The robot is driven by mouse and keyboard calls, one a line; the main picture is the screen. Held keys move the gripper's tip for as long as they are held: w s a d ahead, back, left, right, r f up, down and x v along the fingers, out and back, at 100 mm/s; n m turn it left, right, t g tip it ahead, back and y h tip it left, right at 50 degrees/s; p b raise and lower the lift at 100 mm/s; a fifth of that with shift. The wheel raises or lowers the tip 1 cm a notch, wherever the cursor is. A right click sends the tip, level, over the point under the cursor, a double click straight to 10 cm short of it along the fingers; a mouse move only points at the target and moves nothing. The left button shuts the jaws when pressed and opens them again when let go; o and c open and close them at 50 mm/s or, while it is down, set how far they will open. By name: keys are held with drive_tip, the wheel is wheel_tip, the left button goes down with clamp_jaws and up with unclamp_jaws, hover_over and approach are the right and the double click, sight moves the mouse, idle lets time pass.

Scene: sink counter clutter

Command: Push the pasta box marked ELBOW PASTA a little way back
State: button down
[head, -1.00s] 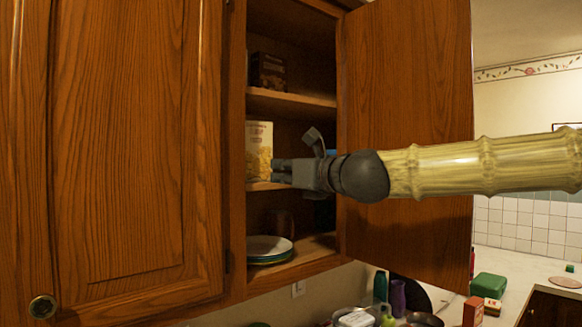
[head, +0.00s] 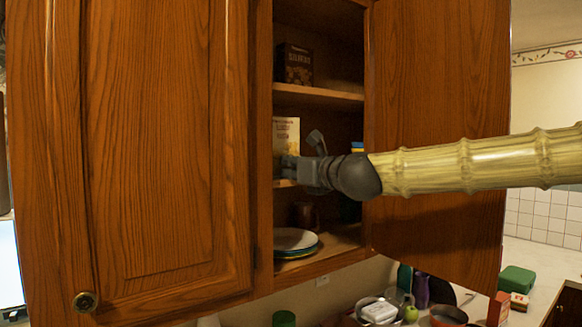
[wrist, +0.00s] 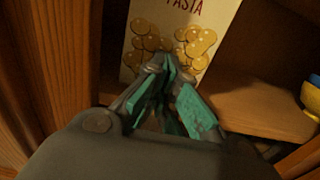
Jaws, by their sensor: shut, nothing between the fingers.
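The pasta box (head: 287,136) stands upright on the middle shelf of the open cabinet, near its left side. In the wrist view the box (wrist: 146,30) shows the word PASTA and a picture of yellow pasta; the word above is cut off. My gripper (head: 288,167) is shut and empty, pointing into the cabinet at the lower part of the box. In the wrist view its fingertips (wrist: 165,65) overlap the lower front of the box. I cannot tell for sure whether they touch it. The gripper hides part of the box's base.
A dark box (head: 294,63) stands on the shelf above. A stack of plates (head: 295,241) lies on the shelf below. A blue and yellow bowl (wrist: 312,92) is at the right on the box's shelf. The open cabinet door (head: 436,90) stands behind my arm.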

drive_tip(key=b+x, duration=0.2)
drive_tip(key=x, duration=0.5)
drive_tip(key=shift+f, duration=0.15)
drive_tip(key=shift+w+a, duration=0.15)
drive_tip(key=shift+w, duration=0.05)
drive_tip(key=shift+s, duration=0.1)
drive_tip(key=shift+s+d+b, duration=0.3)
drive_tip(key=b+v, duration=0.4)
drive_tip(key=v, duration=0.9)
drive_tip(key=shift+b, duration=0.35)
